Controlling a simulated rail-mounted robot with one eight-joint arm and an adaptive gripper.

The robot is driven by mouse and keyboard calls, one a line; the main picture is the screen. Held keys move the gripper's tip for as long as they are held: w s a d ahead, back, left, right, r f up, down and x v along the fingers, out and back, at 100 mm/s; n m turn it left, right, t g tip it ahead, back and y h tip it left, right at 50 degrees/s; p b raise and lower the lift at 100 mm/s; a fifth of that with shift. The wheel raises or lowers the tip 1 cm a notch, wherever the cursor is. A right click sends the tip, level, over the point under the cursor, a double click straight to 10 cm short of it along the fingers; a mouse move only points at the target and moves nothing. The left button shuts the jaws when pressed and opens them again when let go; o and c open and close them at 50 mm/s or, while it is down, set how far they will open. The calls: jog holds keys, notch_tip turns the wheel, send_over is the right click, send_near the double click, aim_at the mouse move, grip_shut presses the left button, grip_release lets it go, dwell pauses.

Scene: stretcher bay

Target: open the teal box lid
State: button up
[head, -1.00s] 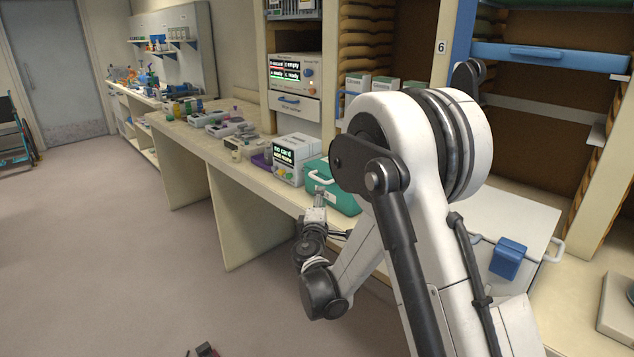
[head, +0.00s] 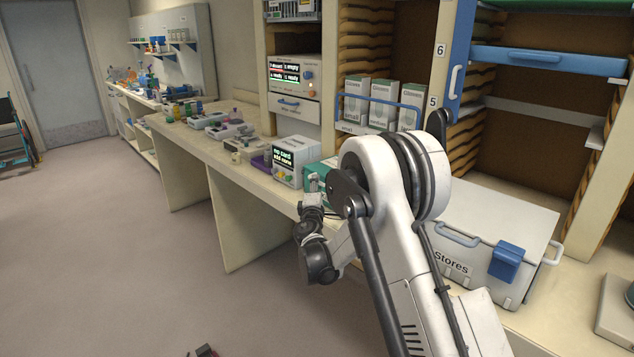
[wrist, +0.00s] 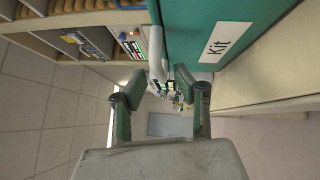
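The teal box (head: 322,166) stands on the long counter, mostly hidden behind my arm in the head view. In the wrist view its teal face (wrist: 190,35) carries a white "Kit" label (wrist: 228,41). A pale handle (wrist: 156,45) runs along the box's edge. My gripper (wrist: 158,76) is open, with one finger on each side of the handle's near end; I cannot tell whether either finger touches it. In the head view my gripper (head: 315,182) is at the box's front. The lid looks shut, though little of it shows.
A small monitor (head: 289,165) stands on the counter just left of the box. A white "Stores" chest (head: 490,225) is to the right. Glove boxes (head: 383,103) sit on the shelf behind.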

jog(key=shift+x, duration=1.25)
jog(key=shift+c, duration=0.4)
grip_shut()
